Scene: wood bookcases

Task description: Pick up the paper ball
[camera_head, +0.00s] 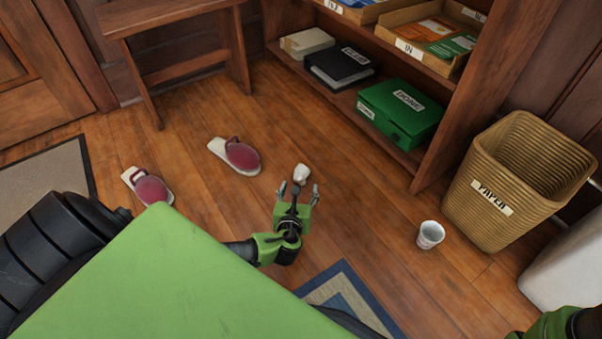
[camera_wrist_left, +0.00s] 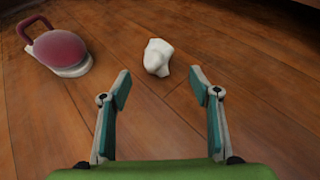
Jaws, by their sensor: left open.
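The paper ball (camera_head: 301,173) is small, white and crumpled and lies on the wood floor in front of the bookcase. In the left wrist view the paper ball (camera_wrist_left: 157,57) lies beyond the fingertips, between their lines. My left gripper (camera_head: 298,190) is open and empty, with its fingers pointing at the ball. In the left wrist view the left gripper (camera_wrist_left: 160,88) shows both fingers spread, with bare floor between them. Whether a fingertip touches the ball is hard to tell in the head view; in the wrist view they are apart. Part of my right arm shows at the bottom right, its gripper out of frame.
A slipper (camera_head: 236,155) lies left of the ball, another slipper (camera_head: 148,187) farther left. The bookcase (camera_head: 455,110) holds a green box (camera_head: 400,113) low down. Floor around the ball is clear.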

